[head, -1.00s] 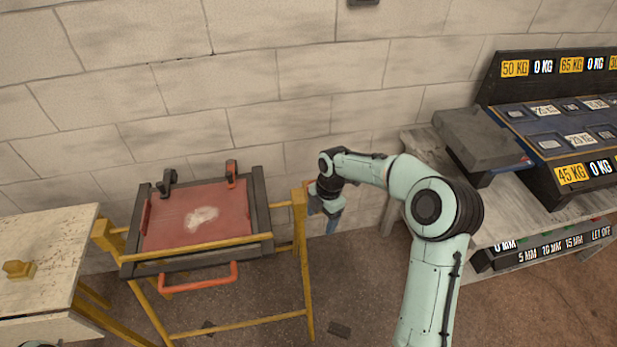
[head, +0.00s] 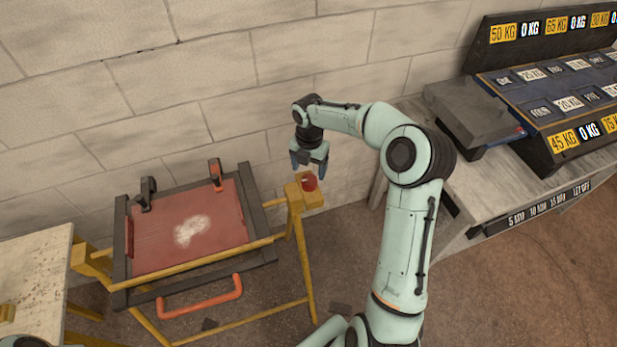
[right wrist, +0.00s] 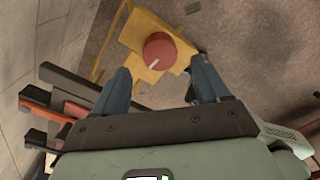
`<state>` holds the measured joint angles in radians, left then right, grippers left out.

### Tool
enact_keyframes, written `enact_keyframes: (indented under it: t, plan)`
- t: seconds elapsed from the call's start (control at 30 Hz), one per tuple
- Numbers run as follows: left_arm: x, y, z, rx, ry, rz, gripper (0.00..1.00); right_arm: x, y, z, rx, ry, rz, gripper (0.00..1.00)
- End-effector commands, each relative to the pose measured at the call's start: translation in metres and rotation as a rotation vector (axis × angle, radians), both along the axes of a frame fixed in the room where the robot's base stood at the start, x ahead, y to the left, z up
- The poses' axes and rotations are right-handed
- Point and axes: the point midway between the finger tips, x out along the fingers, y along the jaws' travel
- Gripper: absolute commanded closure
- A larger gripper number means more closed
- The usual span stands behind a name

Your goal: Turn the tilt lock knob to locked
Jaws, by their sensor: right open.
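The tilt lock knob (head: 310,183) is a small red round knob on a yellow block at the right corner of the yellow frame (head: 301,226). In the right wrist view the knob (right wrist: 160,50) has a pale pointer mark, and yellow plate shows around it. My right gripper (head: 311,169) is open just above the knob, fingers pointing down. In the right wrist view my right gripper (right wrist: 162,82) has its blue fingers apart, with the knob beyond the fingertips, toward the gap between them; nothing is held. My left gripper is not in view.
A red tilting panel (head: 165,232) with black rails and an orange handle (head: 200,298) sits in the frame, left of the knob. A grey bench with a labelled rack (head: 560,90) stands at right, a pale table (head: 38,270) at left. The block wall is close behind.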

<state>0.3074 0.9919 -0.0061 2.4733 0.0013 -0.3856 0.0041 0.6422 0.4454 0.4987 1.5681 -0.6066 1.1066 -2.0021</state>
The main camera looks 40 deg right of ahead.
Motion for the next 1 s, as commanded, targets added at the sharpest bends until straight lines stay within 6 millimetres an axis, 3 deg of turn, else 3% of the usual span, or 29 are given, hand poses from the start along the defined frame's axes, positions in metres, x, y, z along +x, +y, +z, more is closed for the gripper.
enact_keyframes:
  t: [0.1, 0.3, 0.7, 0.87, 0.9, 1.0]
  plan:
    - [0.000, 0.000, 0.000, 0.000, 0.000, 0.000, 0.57, -0.001, 0.000, -0.024, 0.002, 0.003, 0.001, 0.25]
    - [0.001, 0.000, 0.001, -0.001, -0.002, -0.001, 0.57, 0.000, 0.000, -0.048, 0.001, 0.000, -0.001, 0.25]
    - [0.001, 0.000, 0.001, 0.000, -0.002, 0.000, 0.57, 0.000, 0.000, -0.055, -0.001, 0.000, -0.001, 0.25]
    - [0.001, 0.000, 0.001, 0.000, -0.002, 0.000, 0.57, 0.000, 0.000, -0.055, 0.000, -0.001, -0.001, 0.77]
    - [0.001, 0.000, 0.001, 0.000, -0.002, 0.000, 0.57, 0.000, 0.000, -0.055, 0.000, -0.001, -0.001, 0.81]
    - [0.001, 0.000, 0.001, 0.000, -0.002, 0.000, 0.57, 0.000, 0.000, -0.055, 0.000, -0.001, -0.002, 0.81]
